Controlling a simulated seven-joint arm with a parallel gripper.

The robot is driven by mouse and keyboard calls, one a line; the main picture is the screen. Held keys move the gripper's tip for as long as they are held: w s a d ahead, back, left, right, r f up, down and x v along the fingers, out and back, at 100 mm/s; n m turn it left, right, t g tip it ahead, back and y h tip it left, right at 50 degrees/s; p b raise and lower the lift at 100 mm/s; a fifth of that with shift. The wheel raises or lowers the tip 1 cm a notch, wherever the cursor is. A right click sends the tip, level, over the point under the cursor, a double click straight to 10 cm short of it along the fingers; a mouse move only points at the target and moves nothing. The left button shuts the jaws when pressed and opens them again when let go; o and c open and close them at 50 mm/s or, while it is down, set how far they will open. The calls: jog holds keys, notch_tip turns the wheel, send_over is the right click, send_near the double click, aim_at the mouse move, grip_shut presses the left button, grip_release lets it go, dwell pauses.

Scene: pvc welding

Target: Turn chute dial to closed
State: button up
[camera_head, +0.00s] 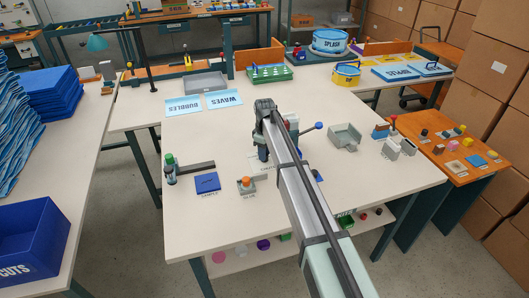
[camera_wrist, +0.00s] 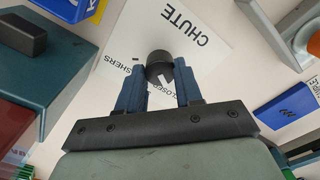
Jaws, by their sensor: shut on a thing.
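The chute dial (camera_wrist: 159,66) is a round black knob with a white pointer mark, seen in the wrist view on a white plate (camera_wrist: 205,38) lettered CHUTE. The word CLOSED shows partly beside my right finger, and another word ending in SHERS is partly covered. My gripper (camera_wrist: 160,82) has its two blue fingers on either side of the knob, shut on it. In the head view my arm hides the dial, and only part of the chute plate (camera_head: 262,165) shows beside my gripper.
A teal machine block (camera_wrist: 65,60) stands close at left in the wrist view. In the head view, a blue-knobbed lever (camera_head: 318,126) and a grey tray (camera_head: 344,137) are to the right. A blue plate (camera_head: 207,183) and an orange button box (camera_head: 246,184) are to the left.

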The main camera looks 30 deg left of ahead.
jog(key=o, duration=1)
jog(key=shift+o, duration=0.2)
notch_tip(320, 180, up, 14)
jog(key=shift+f, duration=0.1)
dwell(0.3)
